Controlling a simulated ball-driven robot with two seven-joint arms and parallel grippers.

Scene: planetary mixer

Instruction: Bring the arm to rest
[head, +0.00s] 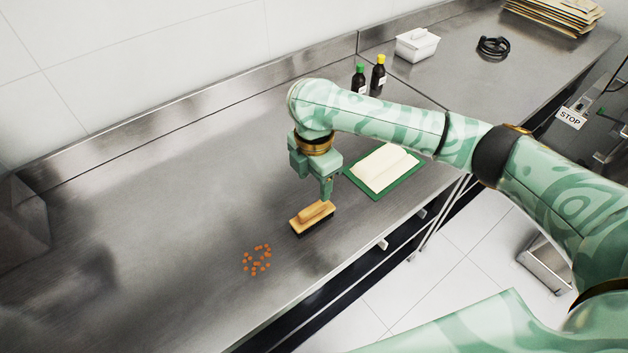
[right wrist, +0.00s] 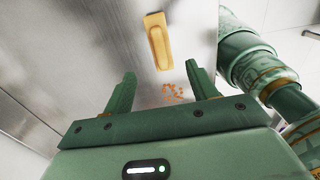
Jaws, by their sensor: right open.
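My right arm reaches in from the right over the steel counter (head: 150,220). My right gripper (head: 327,189) points down above the counter, just behind a wooden brush (head: 312,216) in the head view. In the right wrist view its two fingers (right wrist: 160,80) stand wide apart with nothing held between them. The brush also shows there (right wrist: 158,40), lying beyond the fingertips and apart from them. My left gripper is not in view.
Several small orange pieces (head: 257,260) lie in front of the brush. Two dark bottles (head: 369,77), a white box (head: 416,45) and a black coil (head: 493,47) stand farther back. The counter's left is clear.

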